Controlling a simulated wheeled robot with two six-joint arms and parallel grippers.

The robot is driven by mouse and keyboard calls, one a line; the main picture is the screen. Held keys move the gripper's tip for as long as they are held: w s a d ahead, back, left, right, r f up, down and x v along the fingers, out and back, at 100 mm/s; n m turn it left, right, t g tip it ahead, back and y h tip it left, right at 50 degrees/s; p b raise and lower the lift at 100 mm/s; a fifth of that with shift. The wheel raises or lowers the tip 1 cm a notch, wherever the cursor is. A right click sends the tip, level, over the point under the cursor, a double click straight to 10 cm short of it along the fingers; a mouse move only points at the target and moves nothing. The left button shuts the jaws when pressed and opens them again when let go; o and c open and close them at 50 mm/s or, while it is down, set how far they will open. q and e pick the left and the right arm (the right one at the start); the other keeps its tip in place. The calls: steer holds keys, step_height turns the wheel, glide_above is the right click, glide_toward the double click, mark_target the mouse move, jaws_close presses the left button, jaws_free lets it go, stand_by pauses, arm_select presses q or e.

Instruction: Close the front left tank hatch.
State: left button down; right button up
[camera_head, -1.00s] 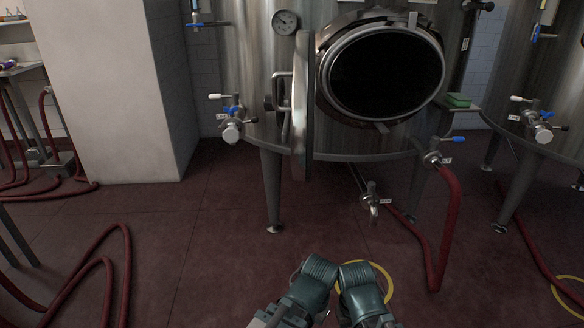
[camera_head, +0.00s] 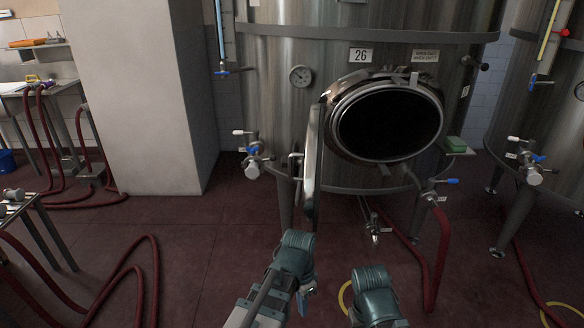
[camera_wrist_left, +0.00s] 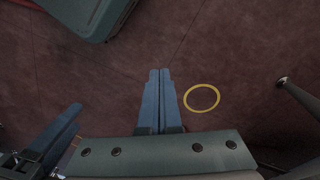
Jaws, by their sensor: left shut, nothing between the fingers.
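The steel tank labelled 26 (camera_head: 275,48) stands ahead with a dark round hatch opening (camera_head: 390,125). Its round hatch door (camera_head: 313,160) is swung open and seen nearly edge-on at the left of the opening, with a bar handle on its left side. My left gripper (camera_head: 304,300) is low in front of the tank, below and apart from the door. In the left wrist view its two blue fingers (camera_wrist_left: 160,100) are together over bare floor, with nothing between them. My right arm shows at the bottom of the head view; its gripper is out of view.
A valve (camera_head: 253,160) juts from the tank left of the door. A red hose (camera_head: 437,250) hangs at the right. A white pillar (camera_head: 135,95) stands at left, and another tank (camera_head: 540,110) at right. Red floor between is mostly clear, with a yellow ring (camera_wrist_left: 202,98).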

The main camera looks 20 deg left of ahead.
arm_select(q)
steer(key=w+a+r+m+h+p, duration=0.1)
steer(key=w+a+r+m+p, duration=0.25)
steer(key=r+p, duration=0.8)
steer(key=w+a+r+m+t+h+p, duration=0.15)
steer(key=a+r+p, duration=0.35)
steer(key=r+p, duration=0.65)
steer(key=w+a+r+m+h+p, duration=0.1)
steer(key=w+a+r+m+p, duration=0.3)
steer(key=r+p, duration=0.8)
steer(key=d+f+n+b, duration=0.1)
steer(key=d+f+b, duration=0.6)
steer(key=b, duration=0.5)
steer(key=shift+f, duration=0.35)
steer(key=shift+d, duration=0.15)
